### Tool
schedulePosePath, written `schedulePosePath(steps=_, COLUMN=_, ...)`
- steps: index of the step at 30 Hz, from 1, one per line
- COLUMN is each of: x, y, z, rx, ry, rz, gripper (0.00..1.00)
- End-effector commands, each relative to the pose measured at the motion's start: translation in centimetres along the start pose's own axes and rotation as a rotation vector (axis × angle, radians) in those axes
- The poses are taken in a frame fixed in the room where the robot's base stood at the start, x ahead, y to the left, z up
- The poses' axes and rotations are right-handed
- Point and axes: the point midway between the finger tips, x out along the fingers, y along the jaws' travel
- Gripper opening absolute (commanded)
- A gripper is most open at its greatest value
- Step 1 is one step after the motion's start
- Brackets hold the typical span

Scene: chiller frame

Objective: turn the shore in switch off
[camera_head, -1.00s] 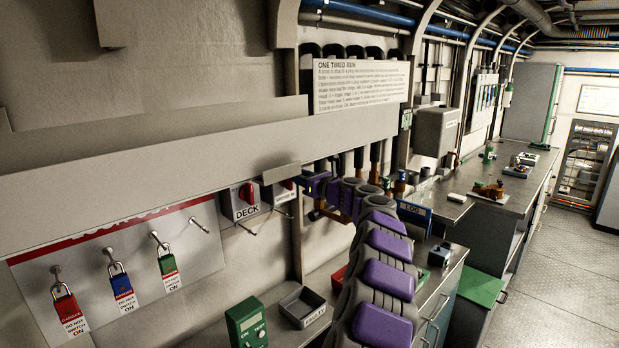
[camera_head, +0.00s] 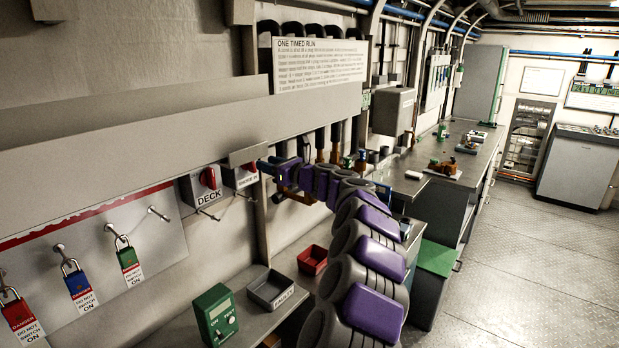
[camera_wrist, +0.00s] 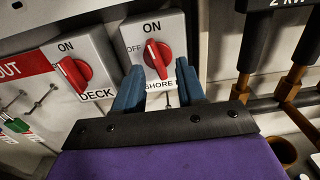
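The shore in switch is a grey box (camera_wrist: 165,32) with a red knob (camera_wrist: 158,56), an ON mark above and an OFF mark at left. The knob is tilted, its upper end leaning left. In the head view the box (camera_head: 240,178) sits on the wall, right of the DECK switch. My gripper (camera_wrist: 159,68) is open, its blue fingers on either side of the knob's lower part. Whether they touch it, I cannot tell. In the head view my gripper (camera_head: 268,168) is at the box's right side, its fingertips hard to make out.
The DECK switch (camera_wrist: 75,74), with a similar red knob, is close at left. Copper-ended black rods (camera_wrist: 250,60) hang at right. Padlocks with tags (camera_head: 128,258) hang further left. Below, a shelf holds a green tester (camera_head: 216,315), a grey tray (camera_head: 272,290) and a red tray (camera_head: 312,260).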

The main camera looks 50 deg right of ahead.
Motion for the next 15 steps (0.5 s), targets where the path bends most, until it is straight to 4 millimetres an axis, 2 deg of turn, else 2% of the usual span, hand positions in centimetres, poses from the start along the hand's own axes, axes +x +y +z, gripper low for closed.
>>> schedulePosePath(steps=9, x=-2.0, y=0.6, z=0.3, rx=-0.003, ry=-0.001, rz=0.002, gripper=0.39)
schedulePosePath(steps=15, x=-3.3, y=0.2, z=0.2, rx=0.000, ry=-0.002, rz=0.000, gripper=0.39)
